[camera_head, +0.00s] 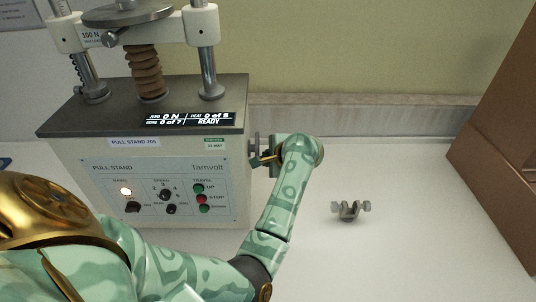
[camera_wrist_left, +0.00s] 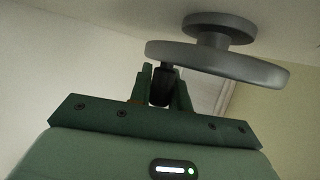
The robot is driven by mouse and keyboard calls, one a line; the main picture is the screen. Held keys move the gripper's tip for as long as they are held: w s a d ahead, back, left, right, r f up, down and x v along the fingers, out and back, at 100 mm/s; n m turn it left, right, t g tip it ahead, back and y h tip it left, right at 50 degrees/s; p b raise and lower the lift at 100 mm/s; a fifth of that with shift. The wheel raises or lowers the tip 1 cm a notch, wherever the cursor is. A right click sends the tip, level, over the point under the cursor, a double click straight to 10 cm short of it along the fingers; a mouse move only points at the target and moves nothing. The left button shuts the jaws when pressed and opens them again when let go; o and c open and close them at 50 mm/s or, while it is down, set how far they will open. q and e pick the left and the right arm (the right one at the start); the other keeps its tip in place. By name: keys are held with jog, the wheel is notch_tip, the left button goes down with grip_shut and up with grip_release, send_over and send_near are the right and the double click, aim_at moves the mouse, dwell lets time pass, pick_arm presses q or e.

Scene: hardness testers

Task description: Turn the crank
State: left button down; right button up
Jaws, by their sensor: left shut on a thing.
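The pull stand (camera_head: 170,190) is a pale box with a dark top, and its crank (camera_head: 255,144) is on the right side wall, mostly hidden behind my arm. In the left wrist view the crank is a grey disc (camera_wrist_left: 225,64) on a round hub, with a black handle (camera_wrist_left: 161,88) standing off near its rim. My left gripper (camera_head: 264,159) reaches around to that side. In the wrist view its green fingers (camera_wrist_left: 160,80) lie on both sides of the black handle and are shut on it. My right gripper is in neither view.
A small metal clamp with two thumbscrews (camera_head: 350,210) lies on the white bench to the right. A brown box (camera_head: 505,150) stands at the far right. The front panel has knobs, coloured buttons and a lit lamp; the display (camera_head: 188,118) reads 0 N and READY.

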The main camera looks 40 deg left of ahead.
pick_arm(q)
jog(key=shift+s+d+f, duration=0.1)
dwell(0.3)
jog(key=c, duration=1.3)
grip_release()
